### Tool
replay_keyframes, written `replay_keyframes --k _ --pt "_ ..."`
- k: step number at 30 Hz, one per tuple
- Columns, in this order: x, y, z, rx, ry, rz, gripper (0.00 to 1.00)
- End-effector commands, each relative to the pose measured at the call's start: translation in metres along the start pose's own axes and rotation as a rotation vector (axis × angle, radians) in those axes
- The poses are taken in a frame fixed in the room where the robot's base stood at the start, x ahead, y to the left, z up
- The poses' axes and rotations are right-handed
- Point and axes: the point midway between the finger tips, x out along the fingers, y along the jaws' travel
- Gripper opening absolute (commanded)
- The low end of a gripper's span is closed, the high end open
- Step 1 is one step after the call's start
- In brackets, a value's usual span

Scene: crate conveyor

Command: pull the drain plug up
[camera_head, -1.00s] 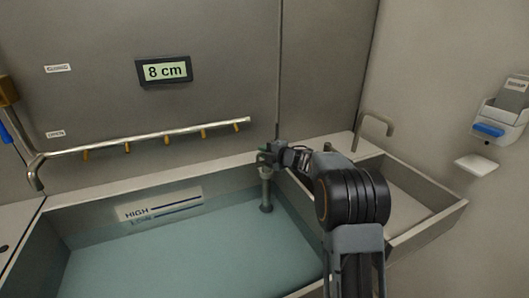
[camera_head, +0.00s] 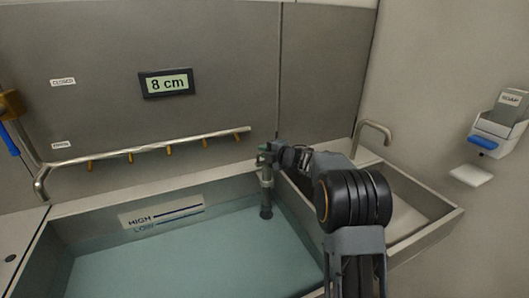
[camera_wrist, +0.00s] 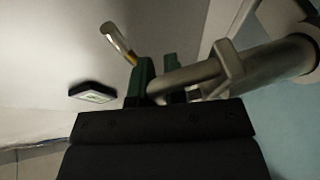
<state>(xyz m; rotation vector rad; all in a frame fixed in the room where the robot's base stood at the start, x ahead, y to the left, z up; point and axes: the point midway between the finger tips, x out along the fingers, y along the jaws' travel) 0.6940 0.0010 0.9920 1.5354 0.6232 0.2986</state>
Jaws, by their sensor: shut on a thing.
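The drain plug (camera_head: 266,195) is a grey upright pipe at the back right of the water-filled basin (camera_head: 120,199). Its lower end stands in the water, and whether that end is seated cannot be told. My gripper (camera_head: 265,153) is at its top. In the wrist view my gripper's green fingers (camera_wrist: 157,73) are shut on the plug's bent metal handle (camera_wrist: 190,76), with the thicker pipe (camera_wrist: 285,60) running off to the right.
A wall display (camera_head: 166,83) reads 8 cm. A spray bar (camera_head: 145,153) with several brass nozzles runs along the back wall, left of my gripper. A side basin (camera_head: 440,236) with a bent tap (camera_head: 375,130) lies right. A soap dispenser (camera_head: 500,128) hangs on the right wall.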

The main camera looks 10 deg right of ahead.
Motion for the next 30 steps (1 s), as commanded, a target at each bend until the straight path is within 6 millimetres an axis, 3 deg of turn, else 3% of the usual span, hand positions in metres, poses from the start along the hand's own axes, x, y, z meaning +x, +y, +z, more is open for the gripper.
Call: replay_keyframes --k 3,4,7,17,30 --pt "-0.001 0.008 0.000 -0.006 0.000 0.015 0.00" --pt "-0.001 0.008 0.000 -0.006 0.000 0.015 0.14" --pt "-0.001 0.008 0.000 -0.007 0.000 0.015 0.23" --pt "-0.007 0.006 0.000 -0.004 -0.001 0.011 0.23" --pt "-0.089 0.005 0.001 -0.005 -0.003 0.011 0.23"
